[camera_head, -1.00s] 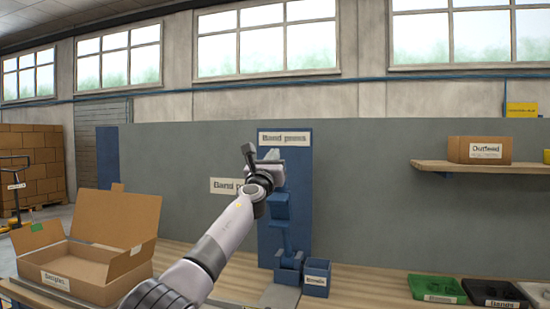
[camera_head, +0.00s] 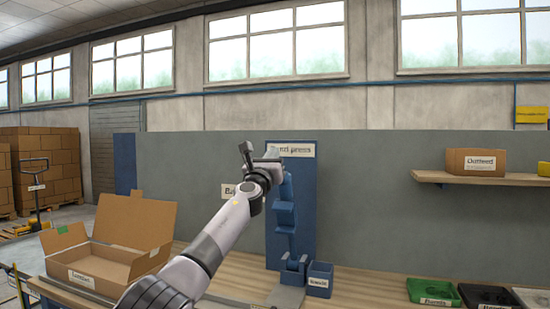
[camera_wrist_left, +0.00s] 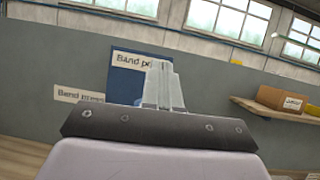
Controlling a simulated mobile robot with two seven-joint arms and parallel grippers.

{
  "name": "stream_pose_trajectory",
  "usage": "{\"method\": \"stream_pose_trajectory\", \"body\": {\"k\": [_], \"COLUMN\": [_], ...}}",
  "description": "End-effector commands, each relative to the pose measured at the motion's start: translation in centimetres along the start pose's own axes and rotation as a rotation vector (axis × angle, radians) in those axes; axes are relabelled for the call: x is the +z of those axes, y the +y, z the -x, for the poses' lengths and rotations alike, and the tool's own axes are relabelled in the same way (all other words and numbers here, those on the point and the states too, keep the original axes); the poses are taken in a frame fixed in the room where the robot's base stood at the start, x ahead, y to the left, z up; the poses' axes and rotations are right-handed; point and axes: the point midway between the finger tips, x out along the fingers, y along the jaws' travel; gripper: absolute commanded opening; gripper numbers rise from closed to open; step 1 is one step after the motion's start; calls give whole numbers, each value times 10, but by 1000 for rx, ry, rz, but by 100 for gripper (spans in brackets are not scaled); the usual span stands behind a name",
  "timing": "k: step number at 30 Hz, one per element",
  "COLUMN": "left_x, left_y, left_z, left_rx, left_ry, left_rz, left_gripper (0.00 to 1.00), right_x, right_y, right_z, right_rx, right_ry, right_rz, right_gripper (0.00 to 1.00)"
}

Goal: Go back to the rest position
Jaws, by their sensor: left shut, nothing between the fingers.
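My left arm reaches up from the bottom of the head view. Its gripper (camera_head: 262,156) is raised in front of the blue band press (camera_head: 307,215), shut and empty. In the left wrist view the closed fingers (camera_wrist_left: 163,86) stand together in front of the wall and the press sign (camera_wrist_left: 142,61). The press sign in the head view (camera_head: 291,150) is partly covered by the gripper. My right gripper is in neither view.
An open cardboard box (camera_head: 98,263) stands on the bench at the left. A small blue bin (camera_head: 320,278) sits beside the press foot. Green (camera_head: 433,291) and black (camera_head: 487,295) trays lie at the right. A shelf (camera_head: 430,177) holds an Outfeed box (camera_head: 476,162).

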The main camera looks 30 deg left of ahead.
Motion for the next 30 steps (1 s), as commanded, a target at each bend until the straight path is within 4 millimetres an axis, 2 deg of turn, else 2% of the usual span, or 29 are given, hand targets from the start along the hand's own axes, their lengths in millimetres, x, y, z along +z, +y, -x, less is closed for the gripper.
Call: {"method": "stream_pose_trajectory", "body": {"k": [15, 18, 20, 23, 26, 30], "left_x": [0, -7, -18, -47, -85, -137], "left_y": [0, -4, -8, -20, -33, -45], "left_z": [0, 3, 9, 27, 56, 104], "left_rx": [0, 2, 7, 28, 68, 152], "left_ry": [0, 4, 9, 28, 58, 115], "left_rz": [1, 27, 69, 197, 375, 638], "left_gripper": [0, 0, 0, 0, 0, 0], "right_x": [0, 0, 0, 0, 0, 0], "right_y": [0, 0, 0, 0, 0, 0], "right_z": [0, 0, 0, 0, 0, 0], "right_rx": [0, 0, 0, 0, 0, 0], "right_ry": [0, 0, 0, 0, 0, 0], "right_rz": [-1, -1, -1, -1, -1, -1], "right_gripper": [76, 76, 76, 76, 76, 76]}}
